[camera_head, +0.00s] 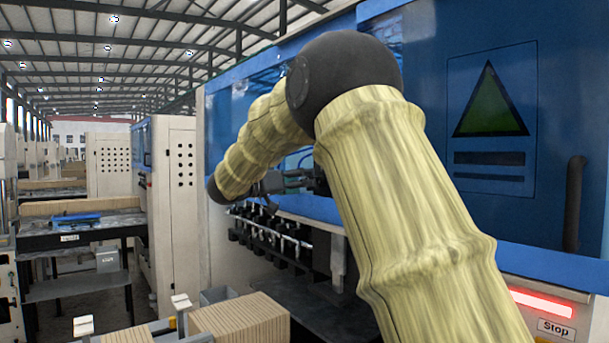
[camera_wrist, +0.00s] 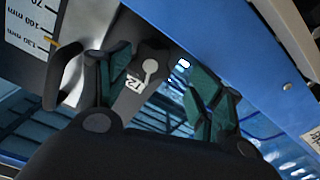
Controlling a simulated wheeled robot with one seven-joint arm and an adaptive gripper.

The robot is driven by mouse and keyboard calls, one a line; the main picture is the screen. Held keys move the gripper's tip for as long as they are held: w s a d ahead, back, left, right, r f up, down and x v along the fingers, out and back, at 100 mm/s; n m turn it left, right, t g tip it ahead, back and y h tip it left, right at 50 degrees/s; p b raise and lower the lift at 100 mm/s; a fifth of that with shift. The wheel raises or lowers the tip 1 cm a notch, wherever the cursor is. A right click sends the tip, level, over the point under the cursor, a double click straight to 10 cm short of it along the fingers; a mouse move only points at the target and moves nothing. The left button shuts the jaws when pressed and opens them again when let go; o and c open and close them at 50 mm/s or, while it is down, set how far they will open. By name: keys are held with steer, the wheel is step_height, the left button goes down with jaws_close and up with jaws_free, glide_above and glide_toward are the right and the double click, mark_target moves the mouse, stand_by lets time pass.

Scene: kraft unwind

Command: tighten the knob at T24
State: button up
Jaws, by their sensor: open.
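In the wrist view, a dark knob (camera_wrist: 151,64) with a pale round-ended pointer mark sits on a dark bracket. A white label (camera_wrist: 134,82) beside it reads "T2", with the rest unclear. My gripper (camera_wrist: 160,76) is open, with one green-padded finger on each side of the knob's area. I cannot tell whether either finger touches the knob. In the head view my gripper (camera_head: 275,183) is partly hidden by my arm, close to the machine front above a row of black fittings (camera_head: 262,222). The knob cannot be made out there.
A blue panel edge (camera_wrist: 230,60) runs close to the right finger in the wrist view. A black handle (camera_wrist: 66,74) and a millimetre scale (camera_wrist: 28,30) are at left. In the head view, striped cartons (camera_head: 240,318) stand low in front, and a red light (camera_head: 541,303) glows at right.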

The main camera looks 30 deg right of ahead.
steer(key=shift+s+d+r, duration=0.4)
steer(key=shift+d+r, duration=0.1)
steer(key=shift+d, duration=0.15)
steer(key=d, duration=0.2)
steer(key=shift+s+d+f, duration=0.3)
steer(key=shift+w+d+f, duration=0.1)
steer(key=shift+w, duration=0.05)
steer(key=shift+w+a, duration=0.2)
steer(key=shift+a, duration=0.35)
steer(key=shift+c, duration=0.5)
steer(key=shift+a, duration=0.25)
steer(key=c, duration=0.3)
steer(key=shift+s, duration=0.1)
steer(key=c, duration=0.4)
steer(key=shift+o, duration=0.2)
steer(key=shift+d, duration=0.15)
steer(key=shift+m, duration=0.4)
steer(key=shift+s+f+m+b, duration=0.1)
steer(key=shift+m+b, duration=0.6)
steer(key=shift+b, duration=0.45)
steer(key=shift+r+m+b, duration=0.2)
steer(key=shift+m+b, duration=0.65)
steer(key=shift+m, duration=0.25)
